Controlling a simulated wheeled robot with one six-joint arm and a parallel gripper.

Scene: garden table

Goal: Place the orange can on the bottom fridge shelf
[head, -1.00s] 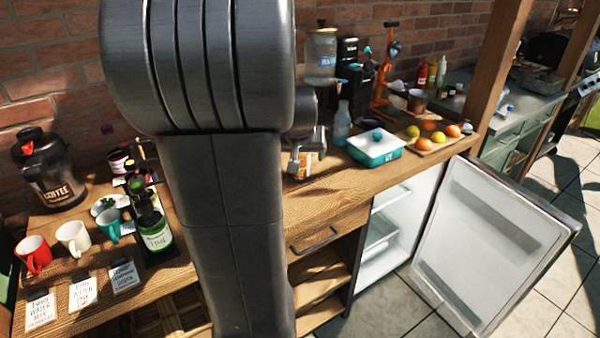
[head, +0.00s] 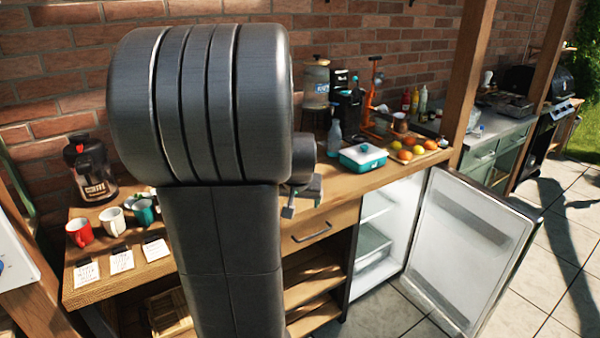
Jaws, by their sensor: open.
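My gripper (head: 303,201) is open and shows just right of my arm, in front of the wooden counter's front edge. I see nothing between its fingers, though my arm hides part of it. I cannot make out the orange can in this view; my arm covers much of the counter. The fridge (head: 383,238) stands under the counter to the right of my gripper. Its door (head: 465,250) is wide open, swung out to the right. Inside are an upper shelf (head: 376,206) and a clear lower bin or shelf (head: 371,248).
The wooden counter (head: 340,189) holds a teal box (head: 363,158), a bottle (head: 334,139), several fruits and an orange juicer (head: 372,100). Mugs (head: 112,221) and a coffee maker (head: 90,170) stand at left. Tiled floor before the fridge is free.

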